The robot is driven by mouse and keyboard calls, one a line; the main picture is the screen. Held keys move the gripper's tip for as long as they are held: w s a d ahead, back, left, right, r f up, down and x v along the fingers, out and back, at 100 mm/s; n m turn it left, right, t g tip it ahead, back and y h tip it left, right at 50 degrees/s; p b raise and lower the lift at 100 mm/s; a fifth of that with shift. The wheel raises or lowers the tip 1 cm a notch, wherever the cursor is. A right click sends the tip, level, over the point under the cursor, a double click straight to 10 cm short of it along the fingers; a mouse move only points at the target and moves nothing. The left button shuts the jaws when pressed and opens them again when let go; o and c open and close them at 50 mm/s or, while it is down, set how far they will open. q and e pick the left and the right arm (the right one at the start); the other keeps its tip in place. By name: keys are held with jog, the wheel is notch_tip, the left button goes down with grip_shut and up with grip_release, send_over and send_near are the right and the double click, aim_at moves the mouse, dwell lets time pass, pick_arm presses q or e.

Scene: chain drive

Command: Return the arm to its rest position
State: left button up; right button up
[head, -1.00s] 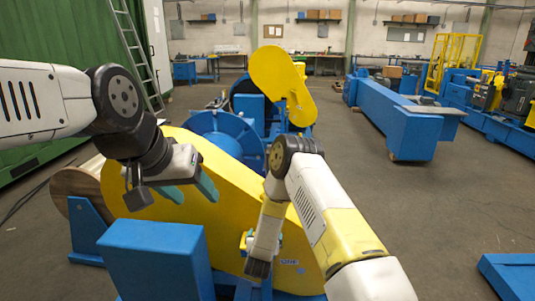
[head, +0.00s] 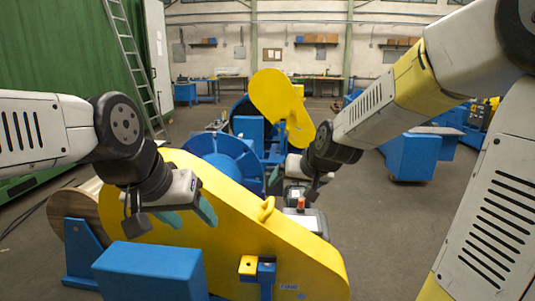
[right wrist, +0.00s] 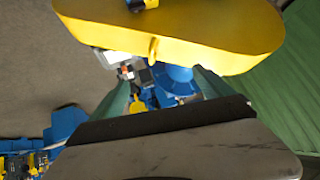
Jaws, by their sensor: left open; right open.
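My right arm reaches in from the right in the head view, raised and bent. Its gripper (head: 277,180) is above and behind the yellow chain guard, partly hidden by its own wrist. In the right wrist view, the right gripper (right wrist: 160,80) has its two green fingers spread with nothing held between them. My left gripper (head: 188,214) is open and empty over the left part of the large yellow guard (head: 215,235). The guard has a yellow handle (head: 267,210) on its top edge and a small yellow block (head: 248,265) on a blue bracket at its front.
A blue box (head: 150,272) stands in front of the guard. Blue drum machinery (head: 222,158) and a raised yellow cover (head: 280,100) stand behind. A blue machine (head: 412,155) is at the back right. Some grey floor (head: 385,235) is open to the right.

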jog(key=s+d+r+g, duration=0.1)
jog(key=s+d+r, duration=0.1)
jog(key=s, duration=0.8)
jog(key=s+d+r+g+h, duration=0.1)
jog(key=s+d, duration=0.4)
jog(key=s, duration=0.6)
jog(key=shift+s+d+r, duration=0.2)
jog(key=shift+r, duration=0.25)
